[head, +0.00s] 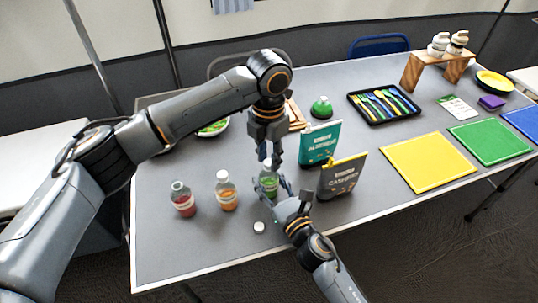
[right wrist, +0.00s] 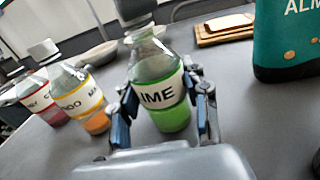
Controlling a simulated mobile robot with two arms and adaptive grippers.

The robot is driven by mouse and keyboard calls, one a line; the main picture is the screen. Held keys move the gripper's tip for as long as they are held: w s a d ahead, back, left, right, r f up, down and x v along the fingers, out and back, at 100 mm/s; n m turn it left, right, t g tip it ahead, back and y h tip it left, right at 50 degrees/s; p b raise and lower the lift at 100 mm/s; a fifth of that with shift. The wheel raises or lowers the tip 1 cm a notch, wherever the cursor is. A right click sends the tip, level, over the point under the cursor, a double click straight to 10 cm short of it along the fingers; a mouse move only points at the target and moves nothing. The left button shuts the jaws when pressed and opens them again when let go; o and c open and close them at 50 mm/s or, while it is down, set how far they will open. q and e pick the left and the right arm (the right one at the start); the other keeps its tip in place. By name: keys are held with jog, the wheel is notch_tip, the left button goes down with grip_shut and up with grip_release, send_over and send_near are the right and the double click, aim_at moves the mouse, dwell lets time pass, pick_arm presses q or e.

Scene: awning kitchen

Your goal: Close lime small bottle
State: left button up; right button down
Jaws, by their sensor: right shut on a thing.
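The lime bottle (head: 269,183), clear with green liquid and a white label, stands on the grey table. In the right wrist view the lime bottle (right wrist: 160,90) is upright, slightly tilted in the picture, between the fingers. My right gripper (head: 280,190) is shut around its body from the front right. My left gripper (head: 268,155) points down right over the bottle's neck. A small white cap (head: 259,227) lies on the table in front of the bottle.
Left of the lime bottle stand a mango bottle (head: 227,194) and a red bottle (head: 182,200). Close on the right stand a teal almond bag (head: 319,145) and a dark cashew bag (head: 341,178). The table's front left is clear.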

pick_arm(q)
jog(key=shift+o, duration=0.5)
jog(key=shift+r, duration=2.25)
jog(key=shift+c, duration=0.5)
